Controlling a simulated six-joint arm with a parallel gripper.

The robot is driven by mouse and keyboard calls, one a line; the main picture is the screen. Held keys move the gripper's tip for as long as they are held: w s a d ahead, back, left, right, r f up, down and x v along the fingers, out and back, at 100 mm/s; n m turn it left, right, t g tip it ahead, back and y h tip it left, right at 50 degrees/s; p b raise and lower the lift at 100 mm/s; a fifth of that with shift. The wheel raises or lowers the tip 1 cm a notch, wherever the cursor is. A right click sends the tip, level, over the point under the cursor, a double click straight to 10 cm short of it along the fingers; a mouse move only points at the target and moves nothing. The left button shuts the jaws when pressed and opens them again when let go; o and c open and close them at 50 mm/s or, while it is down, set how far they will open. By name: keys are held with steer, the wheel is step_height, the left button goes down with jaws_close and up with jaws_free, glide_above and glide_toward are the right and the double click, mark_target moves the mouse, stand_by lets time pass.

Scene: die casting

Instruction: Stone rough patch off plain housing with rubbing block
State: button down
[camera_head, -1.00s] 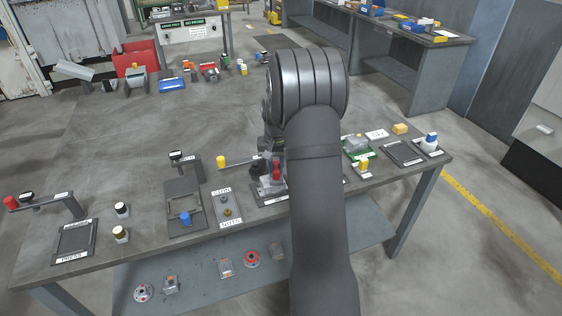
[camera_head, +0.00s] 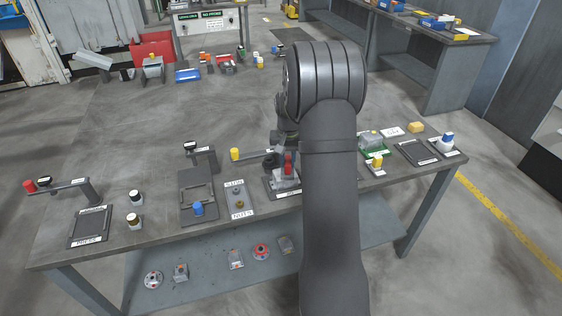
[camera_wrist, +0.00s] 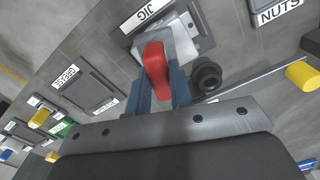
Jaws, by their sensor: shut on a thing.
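A red handle-like piece (camera_wrist: 156,66) stands between the two blue-grey fingers of my gripper (camera_wrist: 161,78) in the wrist view, which are shut on it. I cannot tell whether it is the rubbing block's handle. Below it is a light grey housing-like casting (camera_wrist: 183,44), on a dark plate beside the label JIG (camera_wrist: 146,13). In the head view the red piece (camera_head: 288,163) stands upright over the grey casting (camera_head: 286,180) at the bench's front edge. The underside of the red piece and any rough patch are hidden.
A lever with a yellow knob (camera_head: 235,154) and a black round knob (camera_wrist: 206,74) stand close to the jig. A nuts tray (camera_head: 239,201) and a fixture with a blue knob (camera_head: 198,209) lie to the left. A green tray (camera_head: 373,150) is to the right.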

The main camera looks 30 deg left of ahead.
steer(key=shift+w+d, duration=0.9)
steer(key=shift+d, duration=0.05)
steer(key=shift+r, duration=0.1)
step_height(320, 180, up, 8)
